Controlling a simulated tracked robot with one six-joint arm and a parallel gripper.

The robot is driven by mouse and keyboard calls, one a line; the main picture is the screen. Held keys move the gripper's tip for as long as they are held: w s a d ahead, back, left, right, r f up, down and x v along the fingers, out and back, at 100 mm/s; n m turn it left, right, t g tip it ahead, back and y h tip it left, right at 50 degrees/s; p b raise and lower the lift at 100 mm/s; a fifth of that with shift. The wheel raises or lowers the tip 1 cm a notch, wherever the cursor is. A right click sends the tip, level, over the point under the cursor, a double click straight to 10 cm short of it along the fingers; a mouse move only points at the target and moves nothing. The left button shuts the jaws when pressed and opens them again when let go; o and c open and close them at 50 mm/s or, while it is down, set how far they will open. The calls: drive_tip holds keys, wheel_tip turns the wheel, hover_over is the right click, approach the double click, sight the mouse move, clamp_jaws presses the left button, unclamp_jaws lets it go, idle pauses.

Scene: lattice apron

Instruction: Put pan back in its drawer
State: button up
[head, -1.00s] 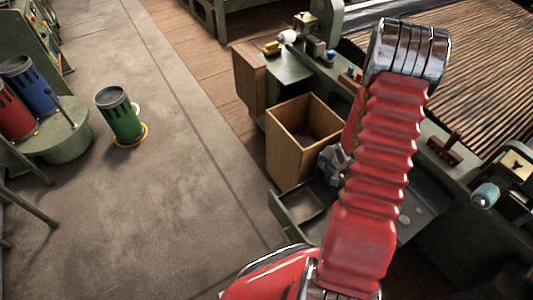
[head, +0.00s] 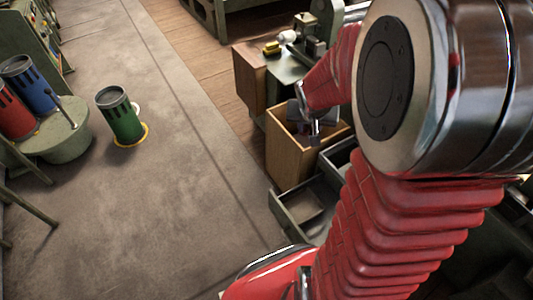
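My gripper (head: 312,136) is small and dark, at the end of the red arm. It shows in front of the open wooden bin, pointing down. I cannot make out whether its fingers are apart or closed, and no held object is clear. An open grey-green drawer (head: 289,212) with raised walls and a shallow compartment juts out below the bin. Another walled compartment (head: 340,157) shows beside my arm. I cannot pick out the pan for certain; my arm hides much of the drawer area.
The wooden bin (head: 290,157) stands beside the drawer. A green canister (head: 121,118) stands on the floor by a yellow ring. A blue canister (head: 30,84) and a red one (head: 13,115) are at left.

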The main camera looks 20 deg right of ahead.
drive_tip(key=s+a+r+n+y, duration=0.1)
drive_tip(key=s+a+r+n, duration=0.2)
drive_tip(key=s+a+r, duration=0.4)
drive_tip(key=s+a+r+n+t+y, duration=0.1)
drive_tip(key=s+a+r+n+y, duration=0.1)
drive_tip(key=s+a+r, duration=0.6)
drive_tip(key=a+n, duration=0.1)
drive_tip(key=a, duration=0.4)
drive_tip(key=shift+s+a+n, duration=0.25)
drive_tip(key=shift+a+n, duration=0.1)
drive_tip(key=shift+n, duration=0.05)
